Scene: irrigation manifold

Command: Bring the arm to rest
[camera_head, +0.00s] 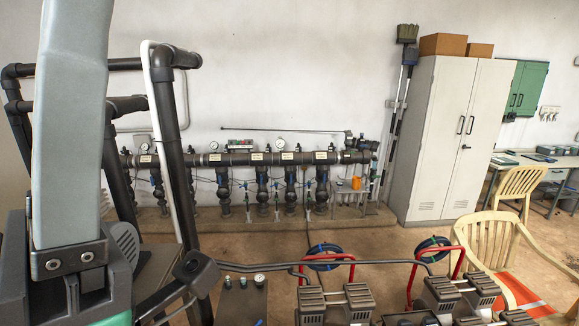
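A large grey arm link of mine (70,130) rises close to the camera at the left of the head view. It ends in a dark grey joint with two bolts near the bottom left. No gripper fingertips of mine can be made out, and my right arm does not show. The irrigation manifold (270,158) is a dark horizontal pipe with valves, labels and gauges. It stands along the white wall, well beyond the arm link.
Black pipes (165,130) stand just right of my arm link. Pumps with red-framed hose reels (325,262) fill the bottom middle. A white cabinet (440,130), brooms (405,60), cream chairs (495,240) and a desk (545,165) are at the right. Open floor lies before the manifold.

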